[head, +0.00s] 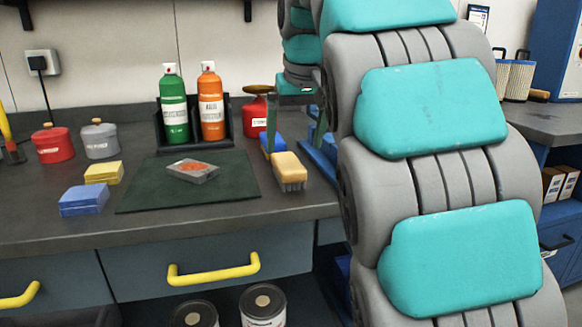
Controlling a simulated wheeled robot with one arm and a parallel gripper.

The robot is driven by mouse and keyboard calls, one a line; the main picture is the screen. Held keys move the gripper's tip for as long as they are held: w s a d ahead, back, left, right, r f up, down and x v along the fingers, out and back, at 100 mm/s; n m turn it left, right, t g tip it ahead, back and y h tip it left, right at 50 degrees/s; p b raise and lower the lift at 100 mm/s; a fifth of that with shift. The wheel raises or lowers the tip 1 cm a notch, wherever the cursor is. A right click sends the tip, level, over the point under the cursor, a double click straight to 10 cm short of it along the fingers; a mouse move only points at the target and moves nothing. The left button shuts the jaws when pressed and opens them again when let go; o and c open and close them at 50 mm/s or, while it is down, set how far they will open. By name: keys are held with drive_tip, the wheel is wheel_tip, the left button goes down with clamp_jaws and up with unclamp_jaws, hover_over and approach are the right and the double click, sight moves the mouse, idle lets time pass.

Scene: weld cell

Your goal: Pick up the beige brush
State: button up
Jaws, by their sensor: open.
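My gripper (294,135) is open, pointing down above and slightly behind the brush in the picture. Nothing shows between its fingers, and it appears apart from the brush. A blue object (273,143), perhaps another brush, sits just behind the beige one and is partly hidden by a finger.
A black holder (228,142) with green (174,110) and orange (211,108) bottles stands behind. Blue (84,200) and yellow (104,173) blocks lie left. A red can (254,117) stands near my gripper.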

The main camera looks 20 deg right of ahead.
sight(288, 161)
drive_tip(key=shift+a+p+x, duration=0.2)
drive_tip(key=shift+a+x, duration=0.05)
drive_tip(key=shift+x, duration=1.1)
drive_tip(key=shift+a+p+x, duration=0.15)
drive_tip(key=shift+a+x, duration=0.05)
drive_tip(key=shift+x, duration=1.2)
drive_tip(key=shift+w+f, duration=0.3)
drive_tip(key=shift+f, duration=0.05)
drive_tip(key=shift+f, duration=0.25)
drive_tip(key=shift+c, duration=0.3)
clamp_jaws()
